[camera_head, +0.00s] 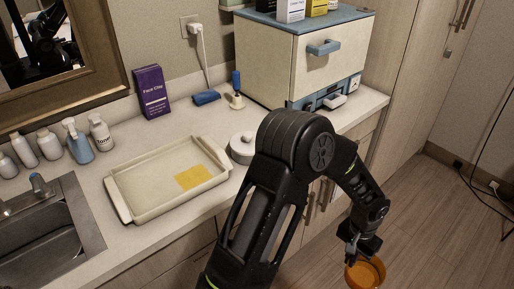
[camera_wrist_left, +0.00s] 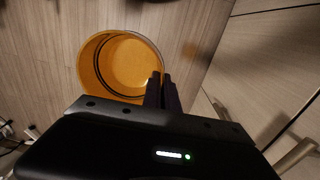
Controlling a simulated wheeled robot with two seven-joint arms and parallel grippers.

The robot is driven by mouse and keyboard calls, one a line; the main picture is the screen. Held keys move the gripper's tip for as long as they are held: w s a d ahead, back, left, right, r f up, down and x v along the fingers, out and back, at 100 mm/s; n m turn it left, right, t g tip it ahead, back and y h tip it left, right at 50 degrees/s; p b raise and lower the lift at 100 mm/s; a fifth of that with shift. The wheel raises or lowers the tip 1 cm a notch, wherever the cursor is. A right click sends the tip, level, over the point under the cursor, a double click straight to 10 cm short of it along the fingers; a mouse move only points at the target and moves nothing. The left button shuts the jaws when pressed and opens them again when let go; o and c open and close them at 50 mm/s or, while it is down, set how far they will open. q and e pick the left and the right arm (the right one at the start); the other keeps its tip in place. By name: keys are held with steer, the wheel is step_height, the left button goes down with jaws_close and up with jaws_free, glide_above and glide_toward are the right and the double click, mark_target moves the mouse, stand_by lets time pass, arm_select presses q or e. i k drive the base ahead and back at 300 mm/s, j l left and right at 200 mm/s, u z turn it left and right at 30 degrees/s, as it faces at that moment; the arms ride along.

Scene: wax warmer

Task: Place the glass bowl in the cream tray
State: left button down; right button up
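The glass bowl is amber-orange and round (camera_head: 367,274). It hangs over the floor, to the right of the counter's front edge, and its open top shows in the left wrist view (camera_wrist_left: 122,66). My left gripper (camera_head: 354,254) is shut on the bowl's rim; its fingers (camera_wrist_left: 162,88) are close together at the bowl's edge. The cream tray (camera_head: 146,186) is a shallow rectangle on the counter, left of my left arm. A flat yellow sheet (camera_head: 194,177) lies in its right part. My right gripper is out of view.
A round white lidded container (camera_head: 242,148) stands right of the tray, partly close behind my arm. A sink (camera_head: 45,240) lies left, with several bottles (camera_head: 78,140) behind it. A purple box (camera_head: 151,92) and cream cabinet (camera_head: 295,60) stand at the back.

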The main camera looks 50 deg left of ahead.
mark_target(154, 192)
steer(key=i+l+z, duration=0.1)
steer(key=i+z, duration=0.25)
steer(key=i, duration=0.2)
steer(key=i+z, duration=0.35)
steer(key=i, duration=0.15)
steer(key=i+j+z, duration=0.35)
steer(key=i, duration=0.15)
steer(key=l+u, duration=0.1)
steer(key=u, duration=2.7)
